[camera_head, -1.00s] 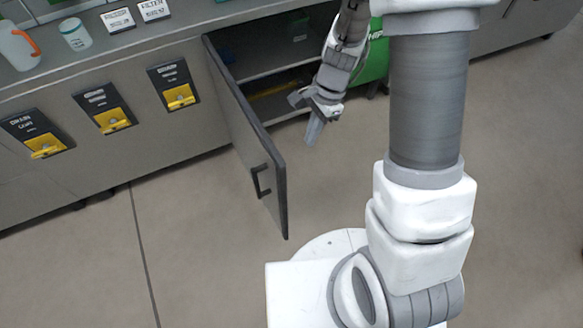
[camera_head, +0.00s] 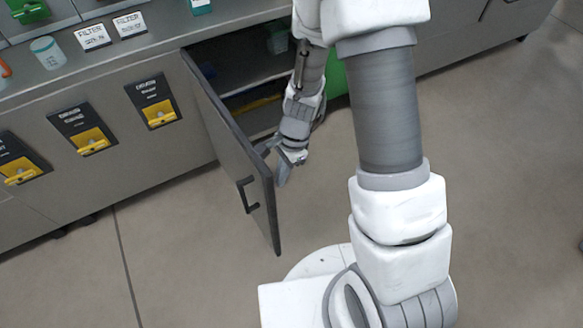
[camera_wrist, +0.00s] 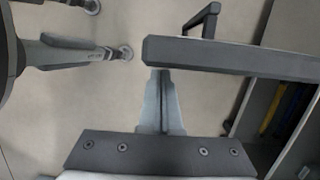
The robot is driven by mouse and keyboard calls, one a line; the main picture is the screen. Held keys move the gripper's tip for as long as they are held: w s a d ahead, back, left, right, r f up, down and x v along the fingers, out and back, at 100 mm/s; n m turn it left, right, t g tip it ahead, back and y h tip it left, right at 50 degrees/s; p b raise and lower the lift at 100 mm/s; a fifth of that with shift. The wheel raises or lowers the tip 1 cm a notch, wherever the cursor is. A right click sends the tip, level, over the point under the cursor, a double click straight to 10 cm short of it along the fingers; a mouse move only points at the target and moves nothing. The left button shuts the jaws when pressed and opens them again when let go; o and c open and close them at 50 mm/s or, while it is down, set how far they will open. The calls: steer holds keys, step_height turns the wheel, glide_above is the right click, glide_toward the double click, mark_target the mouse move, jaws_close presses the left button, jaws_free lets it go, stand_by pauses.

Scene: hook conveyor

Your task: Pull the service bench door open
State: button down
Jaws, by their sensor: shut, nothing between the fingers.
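The service bench door (camera_head: 231,140) is a grey panel standing well open in the head view, swung out from the cabinet. Its dark handle (camera_head: 248,194) is on the outer face near the free edge. My gripper (camera_head: 281,182) is shut and empty on the inner side of the door, close to its free edge. In the wrist view the shut fingers (camera_wrist: 161,84) reach up to the dark top edge of the door (camera_wrist: 225,55), and the handle (camera_wrist: 203,18) shows beyond it. I cannot tell whether the fingers touch the door.
The service bench (camera_head: 190,146) runs along the left, with several yellow latches on its front. The cabinet opening shows shelves and a yellow item (camera_head: 255,103). A green bin (camera_head: 337,78) stands behind my arm. The floor (camera_head: 190,270) in front is clear.

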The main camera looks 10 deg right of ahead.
steer(key=shift+s+a, duration=0.15)
steer(key=shift+a, duration=0.15)
steer(key=s+a+m+p, duration=0.1)
steer(key=s+a, duration=0.1)
steer(key=a, duration=0.5)
steer(key=s+a+m+p, duration=0.1)
steer(key=s+a+m, duration=0.1)
steer(key=a, duration=0.6)
steer(key=shift+s+t, duration=0.3)
steer(key=shift+s, duration=0.2)
steer(key=shift+d, duration=0.1)
